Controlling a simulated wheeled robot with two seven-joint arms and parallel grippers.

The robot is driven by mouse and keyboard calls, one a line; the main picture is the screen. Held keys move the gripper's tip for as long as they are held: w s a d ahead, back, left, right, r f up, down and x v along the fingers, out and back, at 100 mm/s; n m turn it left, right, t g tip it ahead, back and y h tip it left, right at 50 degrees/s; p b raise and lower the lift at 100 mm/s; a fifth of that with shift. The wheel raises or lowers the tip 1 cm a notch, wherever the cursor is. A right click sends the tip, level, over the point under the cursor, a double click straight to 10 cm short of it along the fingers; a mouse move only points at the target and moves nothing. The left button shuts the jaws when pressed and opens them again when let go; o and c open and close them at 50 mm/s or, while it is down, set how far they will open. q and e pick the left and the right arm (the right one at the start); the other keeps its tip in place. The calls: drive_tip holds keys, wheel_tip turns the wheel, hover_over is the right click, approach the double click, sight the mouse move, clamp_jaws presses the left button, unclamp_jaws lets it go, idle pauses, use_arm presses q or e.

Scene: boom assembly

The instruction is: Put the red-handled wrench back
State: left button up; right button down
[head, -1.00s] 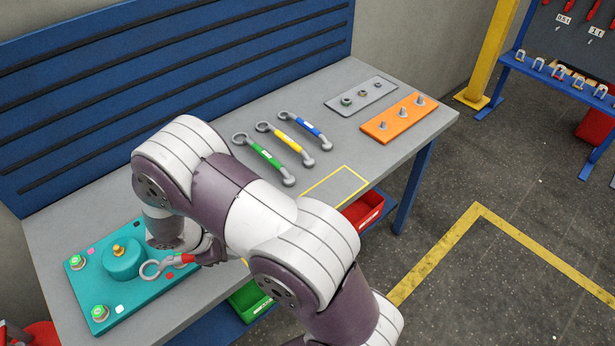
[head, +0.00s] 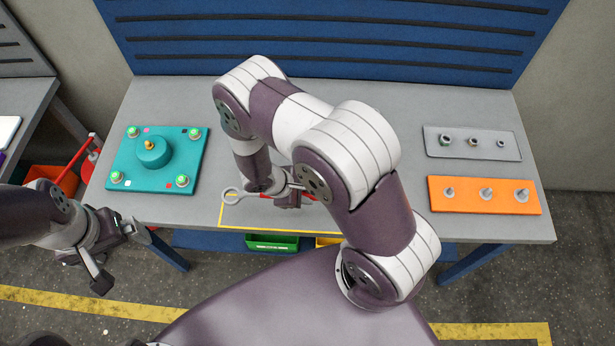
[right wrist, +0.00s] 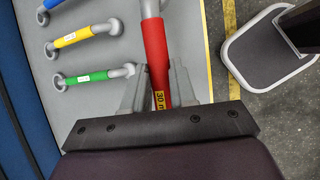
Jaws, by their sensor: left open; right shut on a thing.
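The red-handled wrench (right wrist: 156,50) is clamped by its handle between the fingers of my right gripper (right wrist: 157,92) in the right wrist view. In the head view its grey ring end (head: 232,196) sticks out left of my right gripper (head: 287,198), over the yellow-outlined area (head: 220,212) at the bench's front edge. I cannot tell whether the wrench touches the bench. The green wrench (right wrist: 85,76) and yellow wrench (right wrist: 73,37) lie beside it in the right wrist view; my right arm hides them in the head view. My left gripper (head: 120,257) is open and empty, off the bench's front left.
A teal plate (head: 120,180) with a round hub sits on the bench's left. A grey plate (head: 490,153) and an orange plate (head: 465,206) with studs lie on the right. A green bin (head: 271,243) is below the front edge.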

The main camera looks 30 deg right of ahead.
drive_tip(key=shift+w+a+f+b, duration=0.15)
drive_tip(key=shift+a+f+b, duration=0.1)
drive_tip(key=shift+f+b, duration=0.25)
drive_tip(key=shift+w+a+f+b, duration=0.1)
drive_tip(key=shift+a+f+b, duration=0.15)
drive_tip(key=shift+f+b, duration=0.25)
drive_tip(key=f+b, duration=0.2)
drive_tip(key=f, duration=0.1)
drive_tip(key=f+b, duration=0.1)
drive_tip(key=shift+s+d+f, duration=0.2)
drive_tip(key=shift+d+f, duration=0.15)
drive_tip(key=shift+f+b, duration=0.35)
drive_tip(key=shift+f, duration=0.05)
drive_tip(key=shift+w+a+f, duration=0.15)
drive_tip(key=shift+a+f, duration=0.05)
drive_tip(key=shift+f, duration=0.05)
use_arm(q)
wheel_tip(320, 180, down, 6)
drive_tip(key=a, duration=0.1)
drive_tip(key=shift+w, duration=0.35)
drive_tip(key=shift+s+d, duration=0.15)
use_arm(e)
drive_tip(key=shift+d, duration=0.1)
use_arm(q)
drive_tip(key=shift+f, duration=0.1)
